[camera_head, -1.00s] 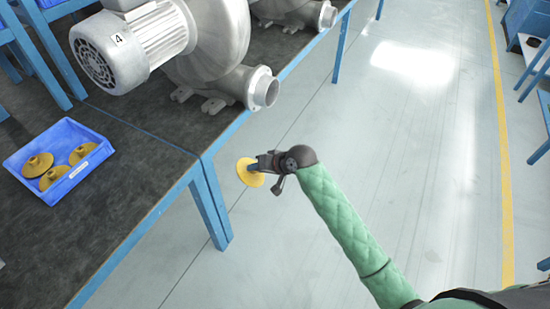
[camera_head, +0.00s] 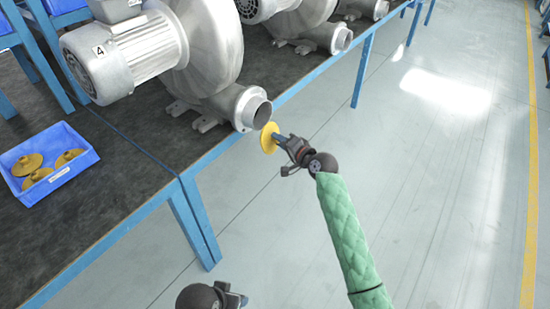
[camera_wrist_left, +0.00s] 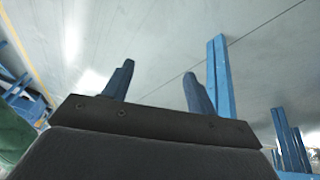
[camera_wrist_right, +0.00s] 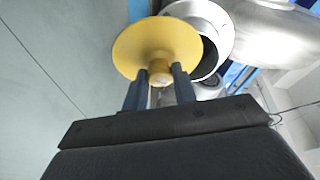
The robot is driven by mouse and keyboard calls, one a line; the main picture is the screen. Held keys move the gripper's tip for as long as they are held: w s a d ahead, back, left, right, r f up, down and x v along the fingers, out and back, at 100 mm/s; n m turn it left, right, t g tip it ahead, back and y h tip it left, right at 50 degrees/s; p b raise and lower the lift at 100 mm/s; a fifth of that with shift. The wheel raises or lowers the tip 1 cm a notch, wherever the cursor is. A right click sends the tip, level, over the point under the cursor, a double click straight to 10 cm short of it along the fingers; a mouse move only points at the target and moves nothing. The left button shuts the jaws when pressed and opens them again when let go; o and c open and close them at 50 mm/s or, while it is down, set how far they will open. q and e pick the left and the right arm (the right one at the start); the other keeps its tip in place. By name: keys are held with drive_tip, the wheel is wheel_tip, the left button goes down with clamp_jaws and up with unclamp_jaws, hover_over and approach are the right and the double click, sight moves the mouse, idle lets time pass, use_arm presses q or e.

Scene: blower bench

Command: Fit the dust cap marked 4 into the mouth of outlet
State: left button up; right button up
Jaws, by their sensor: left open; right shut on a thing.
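The yellow dust cap (camera_head: 268,137) is held by my right gripper (camera_head: 284,141), which is shut on its stem. The cap's disc faces the outlet (camera_head: 257,112) of the blower marked 4 (camera_head: 150,50) and is close in front of it. In the right wrist view the cap (camera_wrist_right: 150,48) partly overlaps the outlet's metal rim (camera_wrist_right: 222,28), off to one side of the dark mouth. The cap appears outside the mouth; contact cannot be told. My left gripper (camera_wrist_left: 155,85) is open and empty, over the floor; its arm shows at the bottom of the head view.
A blue bin (camera_head: 62,178) with several yellow caps stands on the dark bench (camera_head: 120,185). More blowers (camera_head: 318,25) with outlets stand further along the bench. The blue bench edge (camera_head: 225,155) runs below the outlet. The floor at right is clear.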

sight(272, 123)
use_arm(q)
drive_tip(key=shift+s+f+g, duration=0.1)
drive_tip(key=shift+s+g, duration=0.6)
drive_tip(key=shift+s, duration=0.4)
use_arm(e)
drive_tip(key=w+d+r+m+t, duration=0.1)
drive_tip(key=t, duration=0.1)
drive_tip(key=w+d+r+m+t, duration=0.1)
drive_tip(key=d+r+m+t, duration=0.1)
drive_tip(key=shift+r, duration=0.15)
use_arm(q)
drive_tip(key=shift+a, duration=0.2)
use_arm(e)
drive_tip(key=shift+a, duration=0.15)
use_arm(q)
drive_tip(key=shift+s+a, duration=0.1)
use_arm(e)
drive_tip(key=shift+w+a, duration=0.7)
drive_tip(key=shift+a, duration=0.35)
drive_tip(key=shift+w+a, duration=0.7)
drive_tip(key=shift+a, duration=0.3)
use_arm(q)
drive_tip(key=shift+r, duration=0.25)
use_arm(e)
drive_tip(key=shift+w+a, duration=0.55)
drive_tip(key=shift+a, duration=0.2)
